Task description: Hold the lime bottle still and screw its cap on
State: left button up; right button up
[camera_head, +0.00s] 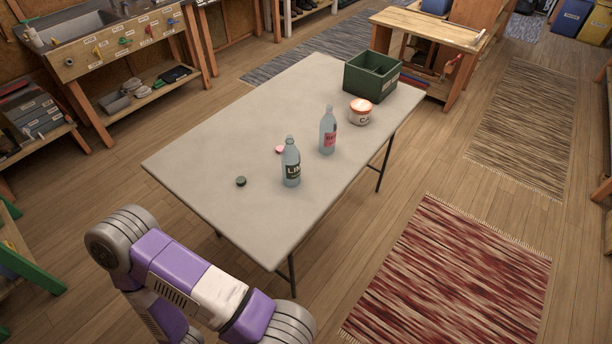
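The lime bottle (291,166), clear with a dark label reading "LI…", stands upright and uncapped on the grey table (215,160). A dark green cap (241,181) lies flat on the table to its left. A pink cap (280,149) lies just behind the lime bottle, to its left. A second clear bottle (328,132) with a red label stands upright behind and to the right, also without a cap. One of my arms, purple and grey, shows at the bottom left, below the table's front edge. Neither gripper shows in the head view.
The table's left part is clear. A wooden bench (430,28) stands behind, and a red rug (455,275) lies at right.

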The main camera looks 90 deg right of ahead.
aim_at(289, 156)
jog(key=z, duration=3.2)
